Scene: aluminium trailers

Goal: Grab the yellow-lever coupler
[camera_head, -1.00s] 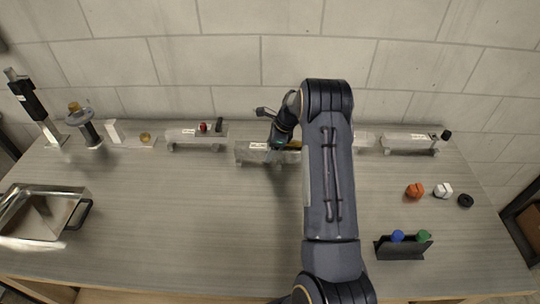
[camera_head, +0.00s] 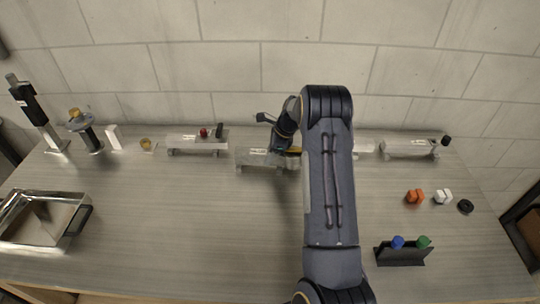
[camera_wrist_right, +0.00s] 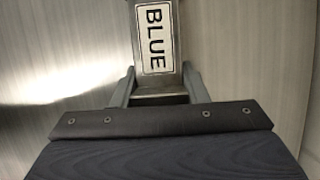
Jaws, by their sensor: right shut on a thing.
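The middle aluminium trailer (camera_head: 255,158) stands near the back of the worktop, partly covered by my right arm. A small yellow part (camera_head: 294,150) shows on it beside the arm; I cannot tell if it is a lever. My right gripper (camera_head: 275,146) is at the top of this trailer. In the right wrist view it is shut on a grey metal piece that carries a white plate reading BLUE (camera_wrist_right: 156,38). No yellow lever shows in that view. My left gripper is not in view.
A trailer with a red and a dark knob (camera_head: 198,145) stands to the left, another trailer (camera_head: 410,148) to the right. A metal tray (camera_head: 75,210) is at the left. Orange (camera_head: 414,197) and white (camera_head: 443,196) pieces and a black holder (camera_head: 403,256) lie right. The front middle is clear.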

